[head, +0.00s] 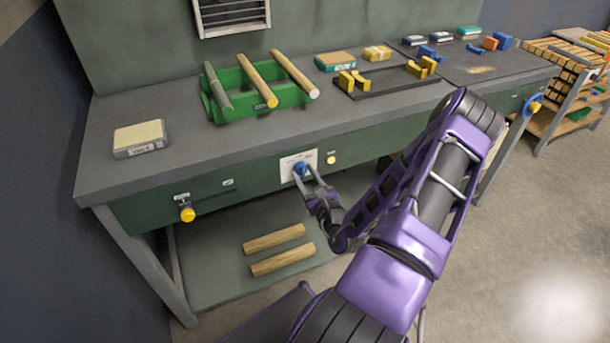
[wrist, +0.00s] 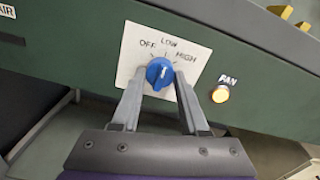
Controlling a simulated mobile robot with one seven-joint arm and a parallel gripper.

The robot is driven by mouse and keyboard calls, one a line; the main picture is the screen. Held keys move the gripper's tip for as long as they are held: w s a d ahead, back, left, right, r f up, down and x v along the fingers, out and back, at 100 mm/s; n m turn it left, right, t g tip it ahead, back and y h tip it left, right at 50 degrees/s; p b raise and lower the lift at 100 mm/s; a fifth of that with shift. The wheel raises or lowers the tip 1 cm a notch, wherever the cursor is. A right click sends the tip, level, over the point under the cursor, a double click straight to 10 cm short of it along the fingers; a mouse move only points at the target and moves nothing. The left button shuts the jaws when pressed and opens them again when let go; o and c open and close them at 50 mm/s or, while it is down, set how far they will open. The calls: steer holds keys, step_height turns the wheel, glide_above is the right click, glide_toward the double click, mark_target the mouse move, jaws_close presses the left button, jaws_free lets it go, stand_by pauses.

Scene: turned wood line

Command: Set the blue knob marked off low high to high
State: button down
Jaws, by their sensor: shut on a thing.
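The blue knob (wrist: 159,73) sits on a white plate (wrist: 133,53) on the green front panel of the bench. The plate reads OFF at left, LOW at the top and HIGH at right. The knob's raised ridge runs up and slightly right, but I cannot tell for sure which mark it points at. My gripper (wrist: 158,84) is shut on the knob, one finger on its left and one on its right. In the head view the knob (head: 299,169) shows at the tips of my gripper (head: 306,177), which partly hides it.
A lit round button (wrist: 220,94) labelled PAN is just right of the plate. A yellow knob (head: 187,214) is farther left on the panel. The bench top (head: 225,146) overhangs above, with a green rack (head: 220,110) on it. Two wooden rods (head: 282,260) lie on the lower shelf.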

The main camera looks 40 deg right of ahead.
steer(key=shift+r, duration=0.1)
steer(key=m+p, duration=0.3)
steer(key=m, duration=0.1)
steer(key=shift+p, duration=0.35)
steer(key=m+p, duration=0.2)
steer(key=m, duration=0.2)
steer(key=shift+a+m+p, duration=0.1)
steer(key=shift+m+p, duration=0.3)
steer(key=shift+c, duration=2.1)
jaws_free()
steer(key=shift+s, duration=0.1)
steer(key=v, duration=1.7)
steer(key=shift+s, duration=0.15)
